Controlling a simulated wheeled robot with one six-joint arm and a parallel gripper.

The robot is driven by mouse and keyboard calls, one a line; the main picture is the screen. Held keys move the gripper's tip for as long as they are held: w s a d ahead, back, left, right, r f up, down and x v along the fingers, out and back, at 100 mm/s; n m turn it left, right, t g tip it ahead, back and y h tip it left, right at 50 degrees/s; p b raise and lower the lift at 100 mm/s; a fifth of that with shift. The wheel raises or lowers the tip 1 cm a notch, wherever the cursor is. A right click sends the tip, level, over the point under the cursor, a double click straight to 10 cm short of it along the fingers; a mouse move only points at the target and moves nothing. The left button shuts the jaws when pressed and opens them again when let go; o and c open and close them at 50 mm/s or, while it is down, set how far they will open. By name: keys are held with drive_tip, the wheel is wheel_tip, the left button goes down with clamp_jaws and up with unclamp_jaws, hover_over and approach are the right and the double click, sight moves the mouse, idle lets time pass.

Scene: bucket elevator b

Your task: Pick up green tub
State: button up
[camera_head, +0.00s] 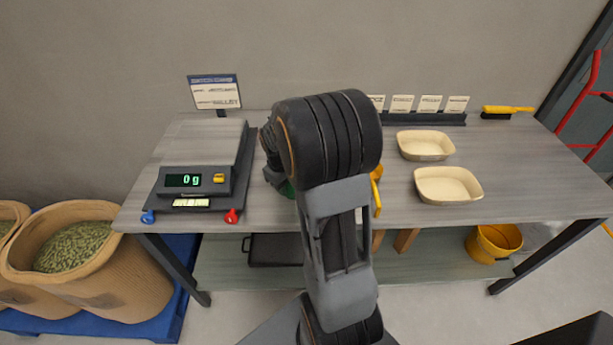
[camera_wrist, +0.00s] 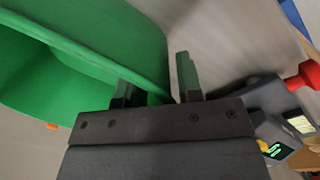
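The green tub (camera_wrist: 105,35) fills the upper left of the wrist view, with its hollow inside facing the lower left. In the head view only a small green patch of the tub (camera_head: 287,189) shows on the table beside my arm, which hides the rest. My gripper (camera_wrist: 155,85) is open, its fingers apart at the tub's rim. One finger overlaps the tub at the rim's inner side. The other is outside the wall, with a narrow gap visible. In the head view my gripper (camera_head: 276,178) is mostly hidden behind my arm.
A scale (camera_head: 195,182) reading 0 g stands left of the tub. Two cream trays (camera_head: 425,145) (camera_head: 447,185) lie on the right of the table (camera_head: 540,180). A yellow scoop (camera_head: 376,190) is just right of my arm. A yellow brush (camera_head: 507,110) lies at the back right.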

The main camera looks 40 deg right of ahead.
drive_tip(key=shift+f, duration=0.3)
clamp_jaws()
idle(0.3)
